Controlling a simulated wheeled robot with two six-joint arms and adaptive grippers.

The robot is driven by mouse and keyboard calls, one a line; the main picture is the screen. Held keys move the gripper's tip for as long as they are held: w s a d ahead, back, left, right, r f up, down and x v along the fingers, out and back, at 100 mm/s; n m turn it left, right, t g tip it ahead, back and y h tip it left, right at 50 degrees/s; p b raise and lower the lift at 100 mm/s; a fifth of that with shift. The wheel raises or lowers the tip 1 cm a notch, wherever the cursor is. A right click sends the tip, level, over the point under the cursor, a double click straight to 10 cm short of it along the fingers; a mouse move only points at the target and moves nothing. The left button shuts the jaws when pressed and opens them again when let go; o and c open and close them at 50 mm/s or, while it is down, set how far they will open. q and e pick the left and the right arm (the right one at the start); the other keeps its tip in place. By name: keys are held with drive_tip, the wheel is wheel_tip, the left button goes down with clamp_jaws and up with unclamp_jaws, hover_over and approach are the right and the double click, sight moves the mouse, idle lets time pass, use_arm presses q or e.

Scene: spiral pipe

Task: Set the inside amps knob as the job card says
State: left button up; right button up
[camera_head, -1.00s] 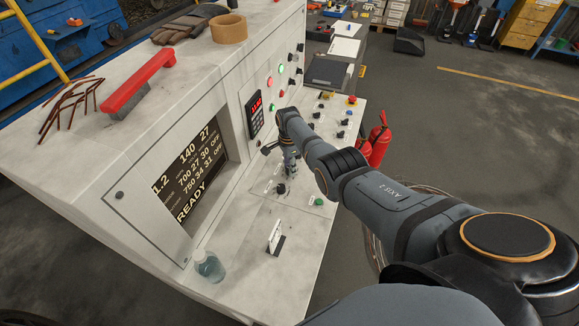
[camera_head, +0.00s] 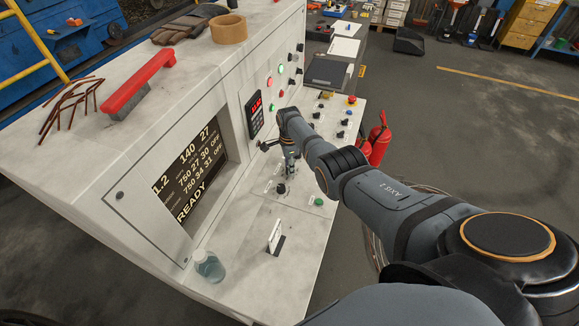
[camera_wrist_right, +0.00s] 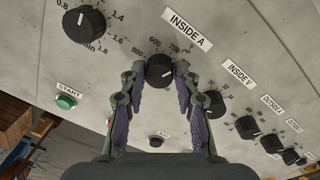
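The inside amps knob (camera_wrist_right: 160,71) is a black knob below the INSIDE A label (camera_wrist_right: 187,27) in the right wrist view, with a number scale around it. My right gripper (camera_wrist_right: 161,78) has one finger on each side of this knob, and both fingertips appear to touch it. In the head view my right gripper (camera_head: 289,158) is down at the sloping panel, and the knob is hidden there. My left gripper is out of view.
Beside the gripped knob are the INSIDE V knob (camera_wrist_right: 214,104), another large dial (camera_wrist_right: 84,24) and a green START button (camera_wrist_right: 66,102). A red-handled brush (camera_head: 138,84) lies on the cabinet top.

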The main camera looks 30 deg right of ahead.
drive_tip(key=o, duration=0.4)
drive_tip(key=shift+c, duration=0.2)
wheel_tip(320, 180, up, 12)
drive_tip(key=shift+w, duration=0.35)
drive_tip(key=shift+d+f, duration=0.1)
